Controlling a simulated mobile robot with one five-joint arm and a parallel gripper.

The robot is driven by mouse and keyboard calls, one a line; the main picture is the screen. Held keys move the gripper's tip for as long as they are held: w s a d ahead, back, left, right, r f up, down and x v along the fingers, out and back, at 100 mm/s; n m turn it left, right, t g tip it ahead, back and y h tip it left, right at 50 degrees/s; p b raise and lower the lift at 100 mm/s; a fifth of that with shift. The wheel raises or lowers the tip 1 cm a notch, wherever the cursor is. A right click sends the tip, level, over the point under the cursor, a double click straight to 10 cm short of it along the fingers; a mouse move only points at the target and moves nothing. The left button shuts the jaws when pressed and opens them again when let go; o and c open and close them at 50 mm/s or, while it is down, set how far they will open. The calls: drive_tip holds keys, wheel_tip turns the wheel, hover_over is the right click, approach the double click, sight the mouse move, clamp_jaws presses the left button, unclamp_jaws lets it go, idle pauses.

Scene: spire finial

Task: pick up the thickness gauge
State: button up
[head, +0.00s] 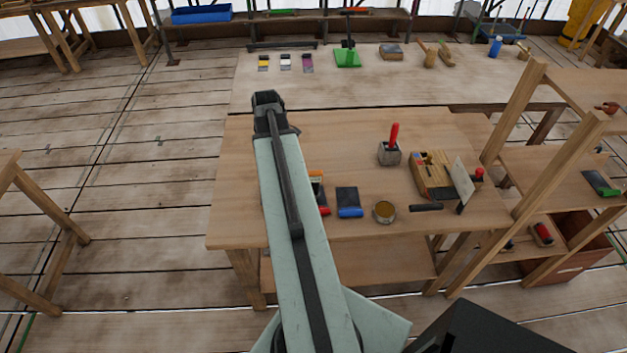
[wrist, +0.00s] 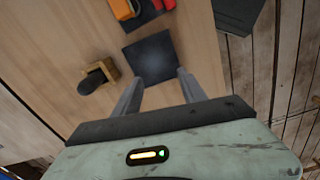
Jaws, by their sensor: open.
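In the wrist view, my gripper (wrist: 160,76) is open, its two grey fingers pointing down toward the wooden table. A flat dark square piece (wrist: 151,56) lies on the table just beyond and between the fingertips, not gripped. A small tan block with a dark rounded end (wrist: 97,76) lies to its left. I cannot tell for sure which of these is the thickness gauge. In the head view, my gripper (head: 268,100) is at the table's far left, and my arm hides the table beneath it.
On the table (head: 235,215) are a blue-and-black item (head: 348,201), a round tin (head: 384,212), a grey block with a red handle (head: 390,152) and a wooden box (head: 430,178). An orange item (wrist: 123,9) lies above the dark square in the wrist view. Wooden shelves (head: 560,160) stand at right.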

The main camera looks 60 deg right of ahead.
drive_tip(key=r+n, duration=0.1)
drive_tip(key=n, duration=0.1)
hover_over(315, 172)
drive_tip(key=shift+s+r+p, duration=0.1)
drive_tip(key=shift+s+p, duration=0.1)
drive_tip(key=shift+p, duration=0.1)
drive_tip(key=f+b, duration=0.8)
drive_tip(key=shift+w+a+f, duration=0.1)
drive_tip(key=shift+w, duration=0.1)
drive_tip(key=shift+r, duration=0.2)
clamp_jaws()
